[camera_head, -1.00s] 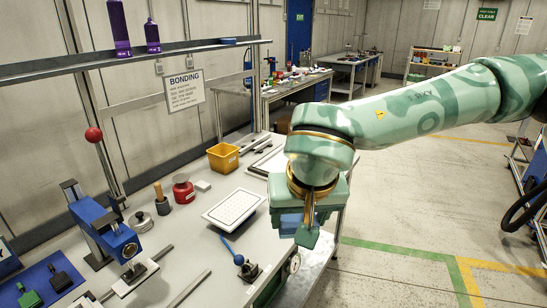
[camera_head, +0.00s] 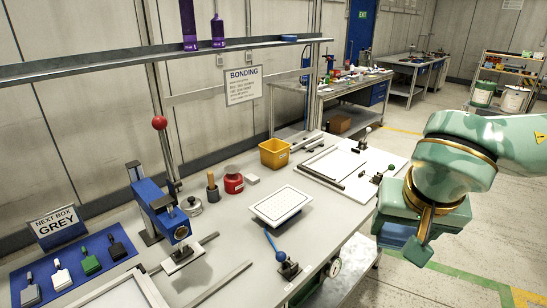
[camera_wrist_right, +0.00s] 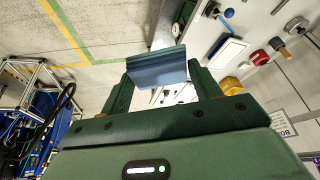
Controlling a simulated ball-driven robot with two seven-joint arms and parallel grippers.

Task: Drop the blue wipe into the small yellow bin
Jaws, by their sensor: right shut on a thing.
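The small yellow bin (camera_head: 274,153) stands on the bench, toward its back, in the head view. It also shows in the right wrist view (camera_wrist_right: 231,85), right of the fingers. My right gripper (camera_head: 417,238) is at the right in the head view, beyond the bench's front edge and right of the bin. In the right wrist view its two fingers (camera_wrist_right: 158,82) are shut on the blue wipe (camera_wrist_right: 156,67), which spans between them. In the head view part of the wipe (camera_head: 396,235) shows beside the gripper. My left gripper is not in view.
A white perforated tray (camera_head: 281,206) lies in front of the bin. A red tin (camera_head: 233,181) stands left of the bin, and a white board with clamps (camera_head: 350,168) lies to its right. A shelf (camera_head: 200,55) runs above the bench's back.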

